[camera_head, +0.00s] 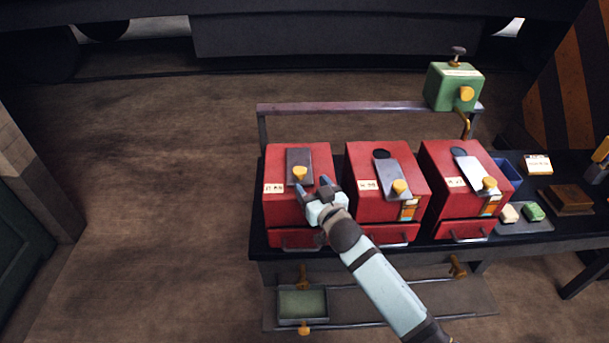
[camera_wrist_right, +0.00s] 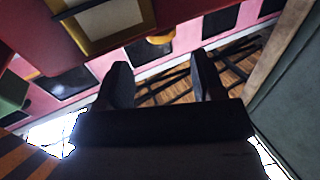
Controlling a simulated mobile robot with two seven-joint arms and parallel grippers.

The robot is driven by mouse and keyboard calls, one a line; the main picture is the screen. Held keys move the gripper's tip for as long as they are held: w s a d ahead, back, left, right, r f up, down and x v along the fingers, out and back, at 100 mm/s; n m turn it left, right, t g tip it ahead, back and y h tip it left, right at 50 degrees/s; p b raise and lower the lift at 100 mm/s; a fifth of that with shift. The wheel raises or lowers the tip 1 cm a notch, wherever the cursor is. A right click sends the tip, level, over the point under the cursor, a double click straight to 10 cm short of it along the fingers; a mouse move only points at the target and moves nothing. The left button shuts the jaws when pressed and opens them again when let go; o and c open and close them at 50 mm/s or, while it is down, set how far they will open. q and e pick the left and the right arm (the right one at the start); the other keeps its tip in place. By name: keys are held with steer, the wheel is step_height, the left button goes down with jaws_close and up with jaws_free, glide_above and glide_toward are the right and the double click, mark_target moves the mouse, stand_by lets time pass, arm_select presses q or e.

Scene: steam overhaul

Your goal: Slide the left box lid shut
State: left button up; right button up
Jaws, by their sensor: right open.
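The left red box (camera_head: 275,212) stands at the left end of the dark bench. Its dark grey lid (camera_head: 300,157) lies straight on the top, with a yellow knob (camera_head: 300,173) at its near end. No hole shows around this lid. My right gripper (camera_head: 312,184) is over the near part of the box top, its fingertips apart just in front and to the right of the knob. I cannot tell whether a finger touches the knob. The right wrist view shows the two fingers (camera_wrist_right: 160,68) spread with nothing between them. My left gripper is not in view.
The middle red box (camera_head: 362,155) and right red box (camera_head: 438,155) have slanted lids with dark holes partly showing. A green box (camera_head: 445,88) stands on the rear rail (camera_head: 340,106). A shallow tray (camera_head: 303,304) sits below the bench. Floor on the left is clear.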

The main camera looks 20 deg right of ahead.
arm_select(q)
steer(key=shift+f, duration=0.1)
arm_select(e)
steer(key=s, duration=0.7)
steer(key=shift+s+d, duration=0.35)
steer(key=shift+d, duration=0.1)
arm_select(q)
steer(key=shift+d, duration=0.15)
arm_select(e)
steer(key=s+a+f+n+g+y, duration=0.15)
steer(key=s+f+g, duration=0.25)
steer(key=s+f, duration=0.55)
steer(key=s+a+f+m+g, duration=0.15)
steer(key=s+f+g, duration=0.4)
steer(key=s, duration=0.75)
arm_select(q)
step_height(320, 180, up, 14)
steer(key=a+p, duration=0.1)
steer(key=p, duration=1.5)
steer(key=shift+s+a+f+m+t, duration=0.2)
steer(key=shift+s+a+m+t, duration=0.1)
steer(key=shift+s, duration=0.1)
arm_select(e)
step_height(320, 180, up, 13)
steer(key=n+t, duration=0.1)
steer(key=t, duration=0.1)
steer(key=shift+s+d+n, duration=0.25)
steer(key=shift+s+n, duration=0.1)
steer(key=shift+n, duration=0.05)
